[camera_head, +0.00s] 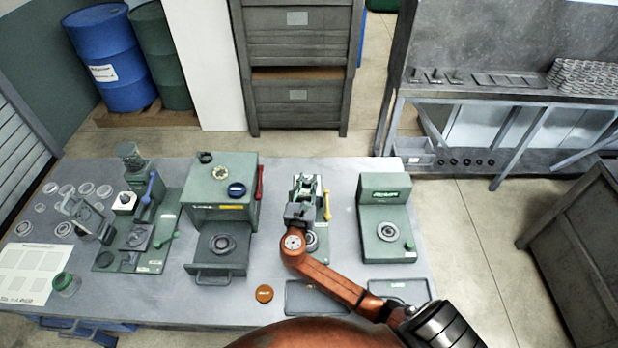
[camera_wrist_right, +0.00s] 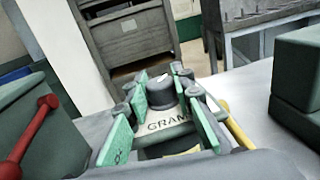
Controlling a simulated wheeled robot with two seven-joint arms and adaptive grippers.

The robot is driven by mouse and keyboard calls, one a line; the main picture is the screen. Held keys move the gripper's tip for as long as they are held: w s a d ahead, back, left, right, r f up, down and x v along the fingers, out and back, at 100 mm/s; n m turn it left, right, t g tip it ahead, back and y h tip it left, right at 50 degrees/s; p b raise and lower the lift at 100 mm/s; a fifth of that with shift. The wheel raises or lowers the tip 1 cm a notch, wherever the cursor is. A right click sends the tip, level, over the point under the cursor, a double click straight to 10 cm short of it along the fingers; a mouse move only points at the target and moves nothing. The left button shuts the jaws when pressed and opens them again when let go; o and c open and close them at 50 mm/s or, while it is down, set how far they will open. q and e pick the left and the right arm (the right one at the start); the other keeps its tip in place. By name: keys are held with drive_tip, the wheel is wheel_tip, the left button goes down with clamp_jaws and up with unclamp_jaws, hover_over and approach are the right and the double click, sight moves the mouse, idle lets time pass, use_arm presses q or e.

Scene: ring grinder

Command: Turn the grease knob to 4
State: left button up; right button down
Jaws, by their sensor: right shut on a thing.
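The grease knob (camera_wrist_right: 161,84) is a dark grey round cap with a white mark on top, seen in the right wrist view. A pale plate (camera_wrist_right: 168,127) with dark letters, partly covered, shows in front of it. My right gripper (camera_wrist_right: 174,90) has its green-padded fingers on both sides of the knob and is shut on it. In the head view my right gripper (camera_head: 308,190) is over the small green station with the yellow lever (camera_head: 326,204), and it hides the knob there. I cannot read the knob's setting. My left gripper is not in view.
To the left stands a green box machine (camera_head: 222,188) with a red lever (camera_head: 259,182). To the right is another green station (camera_head: 386,225). An orange disc (camera_head: 264,293) and dark trays (camera_head: 318,298) lie near the front edge of the grey table (camera_head: 160,300).

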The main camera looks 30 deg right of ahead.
drive_tip(key=shift+m+g+h+p, duration=0.45)
drive_tip(key=shift+m+g+h, duration=0.55)
drive_tip(key=shift+g+h, duration=0.1)
drive_tip(key=shift+m+g+h, duration=0.5)
drive_tip(key=shift+m+g, duration=0.1)
drive_tip(key=shift+g, duration=0.5)
drive_tip(key=c, duration=1.6)
unclamp_jaws()
drive_tip(key=v, duration=1.2)
drive_tip(key=shift+f, duration=0.2)
